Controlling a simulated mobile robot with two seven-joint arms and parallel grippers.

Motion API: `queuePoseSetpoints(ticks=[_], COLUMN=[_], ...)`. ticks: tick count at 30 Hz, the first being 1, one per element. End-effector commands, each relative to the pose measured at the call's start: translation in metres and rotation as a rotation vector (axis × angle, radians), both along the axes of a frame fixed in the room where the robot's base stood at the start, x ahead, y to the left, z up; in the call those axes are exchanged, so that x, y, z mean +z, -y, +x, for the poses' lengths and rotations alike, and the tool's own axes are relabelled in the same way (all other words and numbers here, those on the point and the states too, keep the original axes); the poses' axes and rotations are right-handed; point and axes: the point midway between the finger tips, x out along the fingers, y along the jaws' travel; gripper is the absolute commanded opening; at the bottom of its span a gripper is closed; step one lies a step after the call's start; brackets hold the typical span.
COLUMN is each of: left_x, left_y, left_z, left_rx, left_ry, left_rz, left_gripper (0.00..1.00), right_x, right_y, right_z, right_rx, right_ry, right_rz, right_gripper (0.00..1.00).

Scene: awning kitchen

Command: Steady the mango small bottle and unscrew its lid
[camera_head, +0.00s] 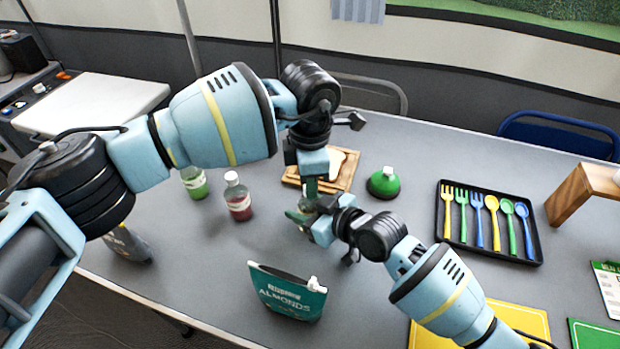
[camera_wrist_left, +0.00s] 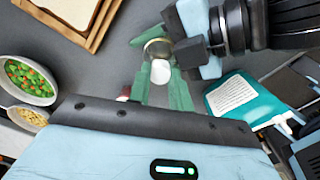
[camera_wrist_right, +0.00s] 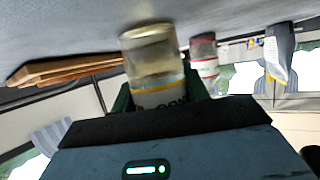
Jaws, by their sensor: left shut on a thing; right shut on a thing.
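The mango small bottle (camera_head: 305,206) is mostly hidden between my two grippers in the head view. In the right wrist view it shows as a clear bottle (camera_wrist_right: 152,58) with pale yellowish contents and a label with a yellow edge. My right gripper (camera_head: 301,217) is shut on its body from the side. My left gripper (camera_head: 310,192) comes down from above, its green fingers shut on the white lid (camera_wrist_left: 160,72), seen in the left wrist view. The bottle looks upright; whether its base touches the table is unclear. How far the lid is turned cannot be seen.
A red bottle (camera_head: 239,199) and a green bottle (camera_head: 194,182) stand to the left. An almonds bag (camera_head: 288,295) stands in front. A wooden board (camera_head: 347,181) with bread and a round green container (camera_head: 383,184) are behind. A cutlery tray (camera_head: 490,250) lies right.

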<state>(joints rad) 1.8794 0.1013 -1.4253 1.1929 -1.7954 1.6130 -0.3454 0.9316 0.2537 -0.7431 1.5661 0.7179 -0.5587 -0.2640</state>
Motion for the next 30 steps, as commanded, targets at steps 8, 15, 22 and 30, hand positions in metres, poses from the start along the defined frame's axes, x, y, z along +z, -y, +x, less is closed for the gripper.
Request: queuePoseSetpoints(ticks=[8,15,22,30], left_x=[0.0001,0.0005,0.0008,0.0008], left_y=[0.0002,0.0004,0.0006,0.0006], left_z=[-0.0003,0.0001,-0.0001,0.0000], left_rx=[0.459,0.859,1.242,1.691], left_ry=[-0.002,0.000,-0.002,-0.002], left_rz=[-0.001,-0.001,-0.001,-0.001], left_gripper=[0.00,0.00,0.00,0.00], right_x=[-0.0003,-0.0003,-0.0003,-0.0003], right_y=[0.0006,0.0006,0.0005,0.0004], right_z=[0.0003,0.0003,0.0002,0.0001], right_rx=[-0.001,-0.001,-0.001,-0.001], right_ry=[-0.001,0.000,0.000,0.000], right_rz=[0.000,-0.001,-0.001,-0.001], right_gripper=[0.00,0.00,0.00,0.00])
